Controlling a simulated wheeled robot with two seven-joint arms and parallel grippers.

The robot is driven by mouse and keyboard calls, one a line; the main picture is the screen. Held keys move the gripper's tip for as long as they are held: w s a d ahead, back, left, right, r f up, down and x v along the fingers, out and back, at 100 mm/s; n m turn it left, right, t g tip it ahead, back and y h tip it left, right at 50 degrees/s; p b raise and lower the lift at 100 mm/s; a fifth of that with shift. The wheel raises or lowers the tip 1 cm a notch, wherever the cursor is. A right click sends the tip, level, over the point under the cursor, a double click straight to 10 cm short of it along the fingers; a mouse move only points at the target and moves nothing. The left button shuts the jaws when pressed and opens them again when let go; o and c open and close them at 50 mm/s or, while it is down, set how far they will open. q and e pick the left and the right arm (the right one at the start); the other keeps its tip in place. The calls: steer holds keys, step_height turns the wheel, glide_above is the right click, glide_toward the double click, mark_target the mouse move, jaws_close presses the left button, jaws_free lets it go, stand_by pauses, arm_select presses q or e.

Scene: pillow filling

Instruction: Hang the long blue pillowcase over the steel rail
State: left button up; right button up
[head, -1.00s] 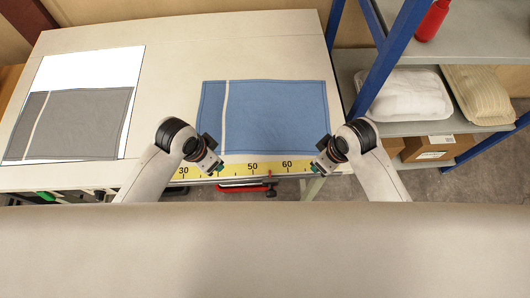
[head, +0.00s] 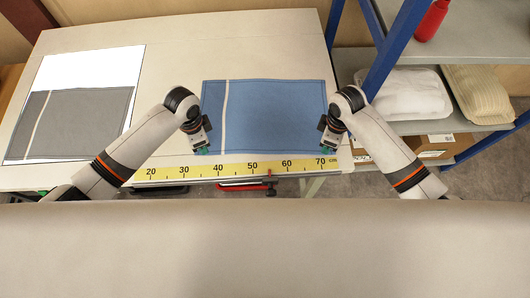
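The blue pillowcase (head: 275,115) lies flat on the table, with a pale stripe near its left end. My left gripper (head: 203,150) is at its near left corner. My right gripper (head: 327,149) is at its near right corner. The fingertips are small and partly hidden, so I cannot tell whether either gripper is open, shut or holding cloth. I cannot make out a steel rail in this view.
A grey pillowcase (head: 80,125) lies on a white sheet (head: 95,68) at the left. A yellow ruler (head: 235,168) runs along the table's (head: 170,60) front edge. At the right, a blue-framed shelf (head: 392,45) holds pillows (head: 408,93) and a red bottle (head: 431,20).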

arm_select(q)
steer(key=shift+f, duration=0.6)
arm_select(e)
steer(key=shift+f, duration=0.55)
arm_select(q)
steer(key=shift+f, duration=0.15)
arm_select(e)
steer(key=shift+f, duration=0.2)
arm_select(q)
steer(key=shift+s, duration=0.1)
jaws_close()
arm_select(e)
steer(key=shift+s+r, duration=0.1)
jaws_close()
